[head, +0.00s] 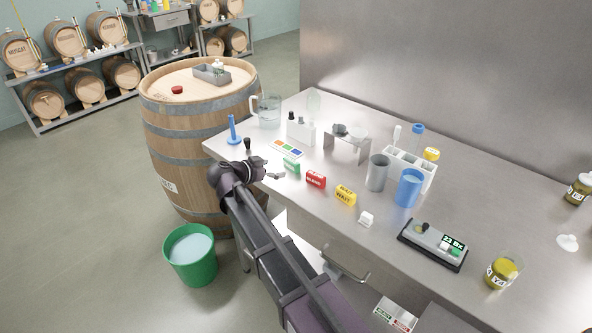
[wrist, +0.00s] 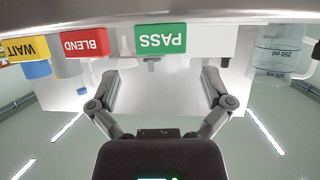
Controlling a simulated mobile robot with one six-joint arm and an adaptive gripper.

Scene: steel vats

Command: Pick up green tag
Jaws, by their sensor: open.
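The green tag (head: 291,165) stands near the front edge of the steel table, left of the red tag. In the wrist view the green tag (wrist: 161,38) reads PASS upside down and lies ahead, between the lines of my two fingers. My gripper (head: 273,169) is just left of the green tag in the head view. In the wrist view my gripper (wrist: 160,78) has its fingers spread wide, with nothing between them. The tag is apart from the fingertips.
The red BLEND tag (head: 316,180) and yellow WAIT tag (head: 346,195) stand in a row to the right. A colour card (head: 287,149) lies behind the green tag. A black-topped stopper (head: 248,145), blue stand (head: 233,132) and glass jug (head: 267,112) stand left.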

